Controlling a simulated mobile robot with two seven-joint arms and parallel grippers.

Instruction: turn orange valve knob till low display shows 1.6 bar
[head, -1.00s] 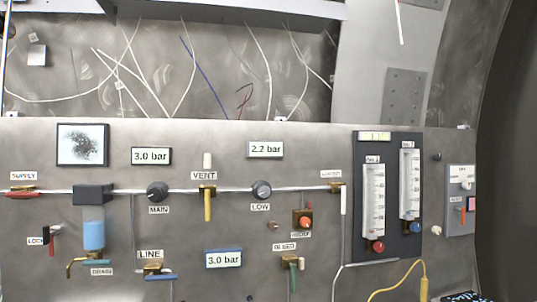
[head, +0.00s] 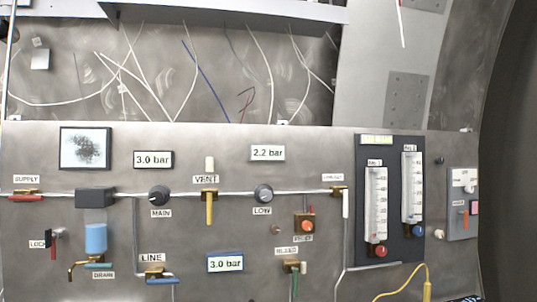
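An orange knob (head: 308,226) sits on a small brass-brown block on the panel, right of centre, with a label under it that seems to read RELIEF. The display (head: 267,153) above the grey LOW knob (head: 263,194) reads 2.2 bar. Neither of my grippers is in view, and nothing touches the orange knob.
Other displays read 3.0 bar, one above the MAIN knob (head: 159,195) and one low in the middle (head: 225,262). A yellow VENT handle (head: 209,207), a green-handled BLEED valve (head: 294,280) and flow tubes (head: 376,205) stand nearby. A yellow cable (head: 427,280) hangs lower right.

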